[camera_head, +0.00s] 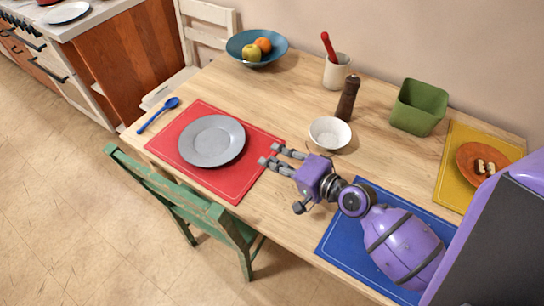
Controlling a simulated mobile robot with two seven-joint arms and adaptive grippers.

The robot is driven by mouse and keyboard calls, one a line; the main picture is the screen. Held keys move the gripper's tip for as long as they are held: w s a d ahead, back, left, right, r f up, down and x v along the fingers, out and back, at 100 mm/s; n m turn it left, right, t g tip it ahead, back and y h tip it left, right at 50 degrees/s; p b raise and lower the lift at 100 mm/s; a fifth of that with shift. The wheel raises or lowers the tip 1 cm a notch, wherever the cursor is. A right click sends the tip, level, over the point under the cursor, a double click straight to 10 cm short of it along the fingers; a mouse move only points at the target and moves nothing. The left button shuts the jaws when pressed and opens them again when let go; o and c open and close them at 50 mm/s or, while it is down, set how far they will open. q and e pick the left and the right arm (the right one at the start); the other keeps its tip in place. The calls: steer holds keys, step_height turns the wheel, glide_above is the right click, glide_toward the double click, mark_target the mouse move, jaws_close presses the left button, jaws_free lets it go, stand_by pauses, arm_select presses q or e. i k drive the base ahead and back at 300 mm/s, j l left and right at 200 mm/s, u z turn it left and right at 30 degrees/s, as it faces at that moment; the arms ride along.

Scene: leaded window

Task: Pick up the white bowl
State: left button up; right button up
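The white bowl (330,134) stands upright on the wooden table, just behind the grey plate's right side and in front of the dark pepper mill. It looks empty. My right gripper (269,156) reaches in from the right over the table, its fingers spread apart and pointing left, over the right edge of the red placemat. It is open with nothing between its fingers. The bowl is to the right of and behind the fingertips, apart from them. My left gripper is not in view.
A grey plate (212,141) lies on the red placemat (232,182), with a blue spoon (158,115) to its left. A dark pepper mill (347,98), white crock (336,72), green container (418,107) and blue fruit bowl (240,50) stand behind. A green chair (190,205) is in front.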

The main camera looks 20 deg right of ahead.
mark_target(330, 134)
steer(key=z, duration=1.1)
